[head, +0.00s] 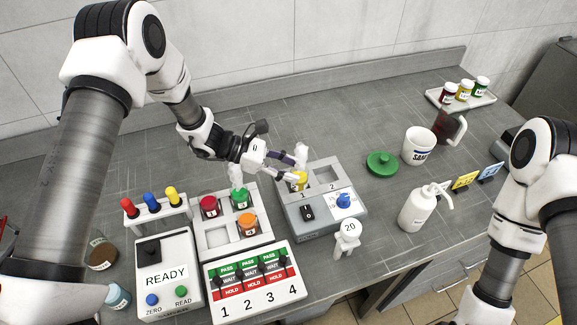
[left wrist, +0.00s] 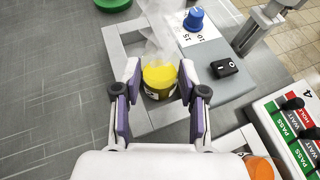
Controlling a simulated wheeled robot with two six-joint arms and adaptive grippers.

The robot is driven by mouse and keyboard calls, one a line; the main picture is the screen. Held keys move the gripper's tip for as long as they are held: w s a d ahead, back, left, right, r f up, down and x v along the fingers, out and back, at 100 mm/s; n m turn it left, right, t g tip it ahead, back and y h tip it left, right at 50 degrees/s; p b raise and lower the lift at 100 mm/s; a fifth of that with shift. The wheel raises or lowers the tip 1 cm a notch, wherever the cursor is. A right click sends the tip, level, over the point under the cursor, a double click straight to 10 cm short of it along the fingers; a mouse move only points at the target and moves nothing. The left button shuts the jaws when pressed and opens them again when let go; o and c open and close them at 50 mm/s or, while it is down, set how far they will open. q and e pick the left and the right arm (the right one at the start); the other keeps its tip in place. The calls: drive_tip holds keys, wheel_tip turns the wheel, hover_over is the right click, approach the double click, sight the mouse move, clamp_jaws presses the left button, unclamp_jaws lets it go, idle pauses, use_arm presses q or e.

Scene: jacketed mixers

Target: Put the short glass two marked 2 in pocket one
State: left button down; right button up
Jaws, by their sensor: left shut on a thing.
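The short glass (head: 299,182) with yellow contents is at pocket one (head: 307,194) of the grey mixer (head: 325,215), the pocket marked 1. My left gripper (head: 296,166) reaches down over it and is shut on it. In the left wrist view the glass (left wrist: 160,82) stands upright between the two fingers, inside the pale frame of the pocket. Its label is partly hidden, so I cannot read the number. I cannot tell whether it rests on the pocket floor. Pocket two (head: 326,174) beside it is empty. My right gripper is out of view.
A tray (head: 217,238) holds red (head: 209,207), green (head: 242,198) and orange (head: 247,226) glasses; its near left place is empty. The mixer has a black switch (head: 307,212) and blue knob (head: 343,200). A green lid (head: 382,163) and white bottle (head: 417,209) stand to the right.

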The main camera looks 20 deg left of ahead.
use_arm(q)
drive_tip(key=shift+w+f, duration=0.15)
drive_tip(key=shift+f, duration=0.15)
drive_tip(key=shift+r, duration=0.1)
drive_tip(key=shift+c, duration=0.4)
unclamp_jaws()
drive_tip(key=shift+r, duration=0.1)
wheel_tip(320, 180, up, 6)
drive_tip(key=p, duration=0.3)
idle(0.7)
